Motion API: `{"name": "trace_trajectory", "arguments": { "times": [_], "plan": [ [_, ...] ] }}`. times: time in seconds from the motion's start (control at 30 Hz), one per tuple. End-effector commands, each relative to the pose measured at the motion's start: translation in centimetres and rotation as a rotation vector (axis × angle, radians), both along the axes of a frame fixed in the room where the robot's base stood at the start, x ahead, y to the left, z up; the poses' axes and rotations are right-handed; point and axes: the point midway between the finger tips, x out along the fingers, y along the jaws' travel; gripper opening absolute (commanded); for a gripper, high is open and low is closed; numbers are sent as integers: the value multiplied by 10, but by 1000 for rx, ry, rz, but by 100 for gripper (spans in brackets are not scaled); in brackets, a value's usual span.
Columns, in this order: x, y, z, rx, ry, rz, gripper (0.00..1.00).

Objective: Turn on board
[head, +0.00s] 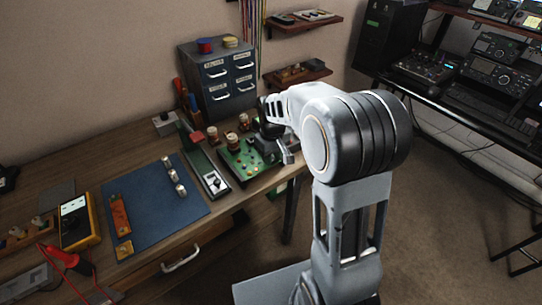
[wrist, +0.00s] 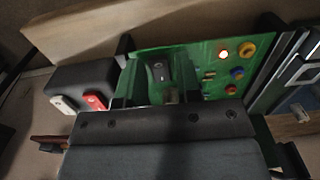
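The green circuit board (head: 236,171) lies near the table's front edge in the head view, partly hidden by my arm. Nothing is seen held. Whether a finger touches that part cannot be told. In the head view my arm hides most of the gripper (head: 280,153).
A black box (wrist: 75,85) with a white and a red piece sits beside the board. A narrow panel with a meter (head: 211,180) lies left of the board. A blue mat (head: 150,215), yellow multimeter (head: 75,222) and drawer cabinet (head: 220,80) stand on the table.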

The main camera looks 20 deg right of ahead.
Motion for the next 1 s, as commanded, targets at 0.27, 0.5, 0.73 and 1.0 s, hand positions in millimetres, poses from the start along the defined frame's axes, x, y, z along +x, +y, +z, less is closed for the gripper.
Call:
{"name": "trace_trajectory", "arguments": {
  "times": [0.27,0.5,0.73,1.0],
  "plan": [
    [0,0,0,0,0,0,17],
    [0,1,1,0,2,1,0],
    [2,2,6,-28,97,1,0],
    [3,3,1,-46,144,1,0]
  ]
}}
